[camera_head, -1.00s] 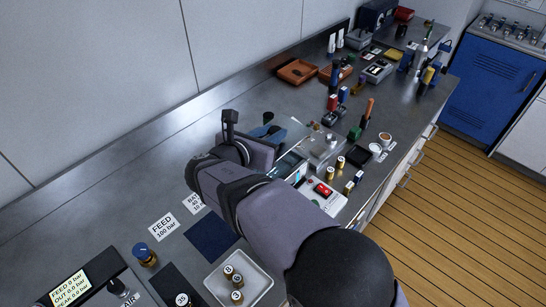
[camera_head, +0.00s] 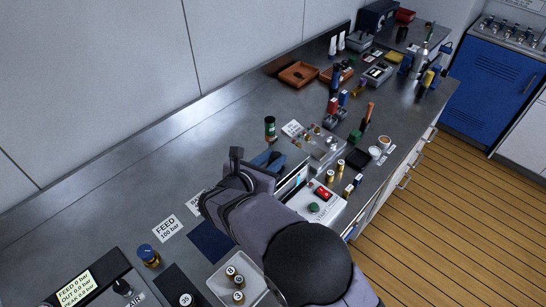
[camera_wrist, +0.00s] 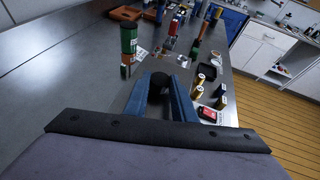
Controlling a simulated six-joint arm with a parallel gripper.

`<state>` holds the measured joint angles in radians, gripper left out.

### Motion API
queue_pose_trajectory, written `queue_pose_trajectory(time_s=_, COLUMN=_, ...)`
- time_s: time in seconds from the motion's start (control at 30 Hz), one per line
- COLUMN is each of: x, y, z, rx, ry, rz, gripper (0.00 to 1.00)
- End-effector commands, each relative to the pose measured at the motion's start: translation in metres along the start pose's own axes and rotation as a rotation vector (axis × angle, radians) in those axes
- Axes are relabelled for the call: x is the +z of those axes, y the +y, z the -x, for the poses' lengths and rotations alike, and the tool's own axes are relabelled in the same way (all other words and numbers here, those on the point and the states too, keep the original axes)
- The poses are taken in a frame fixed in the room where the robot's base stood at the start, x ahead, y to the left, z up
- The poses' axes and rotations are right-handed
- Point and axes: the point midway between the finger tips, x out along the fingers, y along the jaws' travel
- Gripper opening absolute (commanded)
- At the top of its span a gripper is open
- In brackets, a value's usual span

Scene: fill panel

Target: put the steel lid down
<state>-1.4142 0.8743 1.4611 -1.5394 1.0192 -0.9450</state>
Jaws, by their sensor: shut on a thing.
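My gripper (camera_wrist: 162,102) shows two blue fingers in the wrist view, closed on a dark round knob (camera_wrist: 158,79). The knob appears to be the steel lid's handle. The lid's steel disc is hard to tell from the grey bench below, so I cannot tell whether it touches the bench. In the head view my gripper (camera_head: 267,160) is over the middle of the bench, partly hidden by my arm, and the lid cannot be made out there.
A green canister (camera_head: 270,128) stands just beyond my gripper. A metal fixture (camera_head: 320,146) and a control box with a red switch (camera_head: 322,194) are to the right. The steel bench (camera_head: 190,150) is clear to the left. Brown trays (camera_head: 298,75) lie farther back.

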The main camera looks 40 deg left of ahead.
Motion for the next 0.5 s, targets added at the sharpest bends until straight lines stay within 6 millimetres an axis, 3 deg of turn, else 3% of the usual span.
queue_pose_trajectory(time_s=0.5, x=-0.0086, y=0.0007, z=-0.0037, rx=0.000, ry=-0.001, rz=-0.001, gripper=0.00)
